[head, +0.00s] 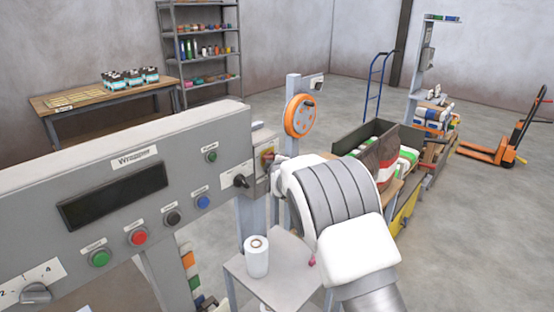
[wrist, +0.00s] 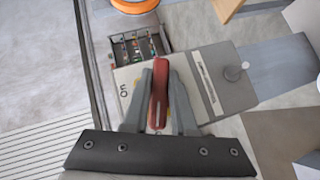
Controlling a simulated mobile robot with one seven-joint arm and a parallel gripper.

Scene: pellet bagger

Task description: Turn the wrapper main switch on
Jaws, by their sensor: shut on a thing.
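The main switch has a red handle (wrist: 158,92) on a yellow backing, set in a grey plate (wrist: 212,85) with an "On" label to the left of the handle in the wrist view. In the head view the red and yellow switch (head: 266,158) sits at the right end of the long grey wrapper panel (head: 100,165). My gripper (wrist: 160,68) is shut on the red handle, one finger on each side. The handle lies lengthwise between the fingers, pointing up in the wrist picture. My wrist hides part of the switch's surroundings in the head view.
A black knob (head: 240,181) and coloured buttons are close by on the panel. An open box with wiring (wrist: 132,48) adjoins the switch plate. Below is a small table (head: 275,275) with a white roll (head: 257,257). An orange reel (head: 300,116) stands behind.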

